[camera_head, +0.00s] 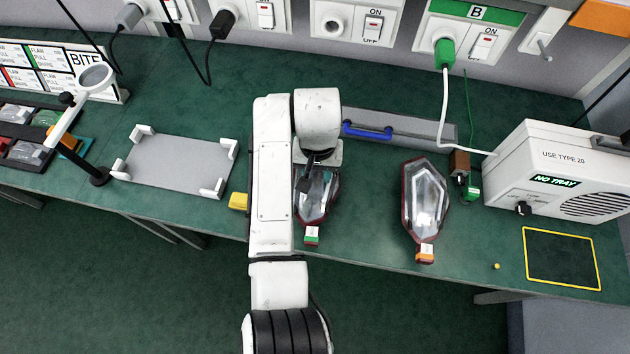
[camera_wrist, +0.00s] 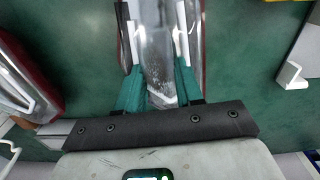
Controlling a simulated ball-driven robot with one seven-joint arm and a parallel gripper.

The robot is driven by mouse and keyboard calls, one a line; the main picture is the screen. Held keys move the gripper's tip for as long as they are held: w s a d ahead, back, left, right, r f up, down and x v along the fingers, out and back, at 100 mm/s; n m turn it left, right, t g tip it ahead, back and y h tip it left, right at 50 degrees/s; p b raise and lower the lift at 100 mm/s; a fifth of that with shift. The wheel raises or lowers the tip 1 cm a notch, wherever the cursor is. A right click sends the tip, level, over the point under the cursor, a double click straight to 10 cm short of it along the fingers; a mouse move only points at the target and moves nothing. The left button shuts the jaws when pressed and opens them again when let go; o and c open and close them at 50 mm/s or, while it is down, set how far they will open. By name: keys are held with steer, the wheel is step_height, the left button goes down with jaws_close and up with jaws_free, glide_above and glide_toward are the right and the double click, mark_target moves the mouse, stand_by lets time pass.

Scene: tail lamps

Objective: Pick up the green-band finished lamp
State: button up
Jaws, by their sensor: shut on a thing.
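The green-band lamp (camera_head: 312,208) lies on the green bench in the head view, a clear lens in a dark red body with a green band at its near end. My gripper (camera_head: 316,178) is at its far part, and my arm hides some of it. In the wrist view the clear lens of this lamp (camera_wrist: 158,45) lies between the two teal fingers of my gripper (camera_wrist: 160,88), which is shut on it. Whether the lamp is off the bench I cannot tell. A similar lamp with an orange band (camera_head: 424,205) lies to the right.
A grey tray with white corner brackets (camera_head: 180,165) and a yellow block (camera_head: 239,201) are left of my arm. A grey case with a blue handle (camera_head: 400,126) lies behind the lamps. A white machine reading "NO TRAY" (camera_head: 560,160) and a yellow-outlined square (camera_head: 562,258) are at right.

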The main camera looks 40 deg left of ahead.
jaws_close()
steer(key=shift+r, duration=0.15)
stand_by(0.4)
steer(key=shift+r, duration=0.4)
step_height(320, 180, up, 3)
steer(key=shift+s+a+f+b, duration=0.1)
steer(key=shift+s+a+b, duration=0.05)
steer(key=shift+b, duration=0.3)
steer(key=s+a+r+p, duration=0.2)
steer(key=s+r+p, duration=0.3)
steer(key=s+r, duration=0.4)
steer(key=shift+s+a+r, duration=0.25)
steer(key=shift+s+a, duration=0.05)
steer(key=shift+s, duration=1.9)
